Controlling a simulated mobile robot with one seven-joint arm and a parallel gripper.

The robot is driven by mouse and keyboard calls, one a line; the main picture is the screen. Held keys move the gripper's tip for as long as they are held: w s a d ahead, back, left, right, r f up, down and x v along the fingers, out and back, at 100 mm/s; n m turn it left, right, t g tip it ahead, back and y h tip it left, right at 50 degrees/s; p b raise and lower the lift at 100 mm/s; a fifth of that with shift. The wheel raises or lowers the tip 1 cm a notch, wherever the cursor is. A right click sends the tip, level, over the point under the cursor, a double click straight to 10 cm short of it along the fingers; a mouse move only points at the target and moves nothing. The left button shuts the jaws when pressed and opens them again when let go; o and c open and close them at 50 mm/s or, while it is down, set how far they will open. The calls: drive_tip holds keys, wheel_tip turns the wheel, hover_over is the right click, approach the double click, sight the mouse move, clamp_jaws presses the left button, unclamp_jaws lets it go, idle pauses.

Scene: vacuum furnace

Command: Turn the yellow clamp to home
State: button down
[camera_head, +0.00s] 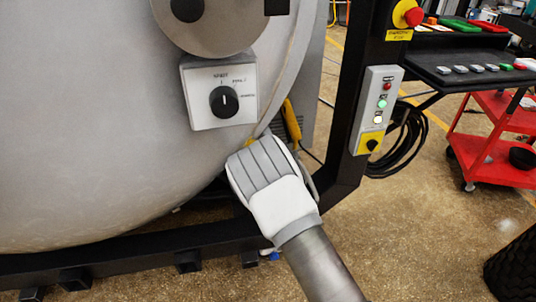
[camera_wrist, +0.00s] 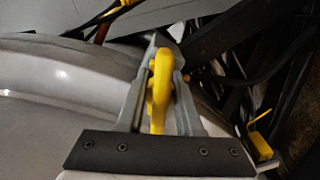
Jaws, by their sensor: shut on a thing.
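The yellow clamp (camera_wrist: 160,85) shows in the wrist view between the two grey fingers of my gripper (camera_wrist: 160,65). The fingers are shut on it at the rim of the large grey furnace vessel. In the head view my gripper (camera_head: 249,143) is at the lower right edge of the vessel, and my white and grey wrist hides most of this clamp. Only a small yellow bit shows above it. Another yellow piece (camera_head: 291,119) stands just to the right, by the vessel's flange.
A knob box (camera_head: 222,102) sits on the vessel (camera_head: 90,130) just above my wrist. A black frame post (camera_head: 372,80) with a button panel (camera_head: 376,110) stands to the right. A red cart (camera_head: 495,150) is farther right. Black cables (camera_head: 405,140) hang behind the post.

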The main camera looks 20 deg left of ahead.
drive_tip(key=shift+f+m+b, duration=0.15)
drive_tip(key=shift+m+b, duration=0.9)
drive_tip(key=shift+m, duration=1.05)
drive_tip(key=shift+s, duration=0.1)
drive_tip(key=c, duration=0.8)
unclamp_jaws()
drive_tip(key=shift+c, duration=0.2)
drive_tip(key=p+v, duration=0.3)
drive_tip(key=v, duration=1.4)
drive_tip(key=shift+p, duration=0.3)
drive_tip(key=shift+d, duration=0.2)
